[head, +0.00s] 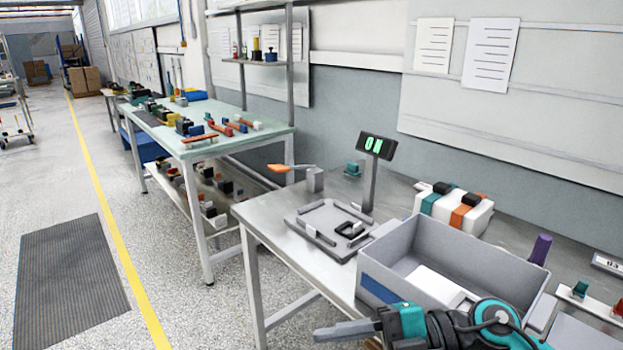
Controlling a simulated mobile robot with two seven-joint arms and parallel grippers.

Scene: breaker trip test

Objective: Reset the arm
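One of my arms, grey and black with teal joints, comes in at the bottom right, and I take it as my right arm. Its gripper (343,331) points left in front of the grey bin, past the table's front edge, apart from everything on the table. Whether its fingers are open or shut is unclear. My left gripper is not in view. A test fixture (318,243) with a grey plate and a black loop-shaped part (350,229) lies on the metal table. A post behind it carries a display (376,146) with green characters, seemingly "ON". An orange-tipped lever (279,168) sticks out left from a grey block.
A grey bin (398,238) holding white pieces stands at the table front. Behind it are a white block with teal and orange bands (455,208) and a purple cylinder (540,249). A green-topped bench (222,112) with several parts stands left. The floor between is clear.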

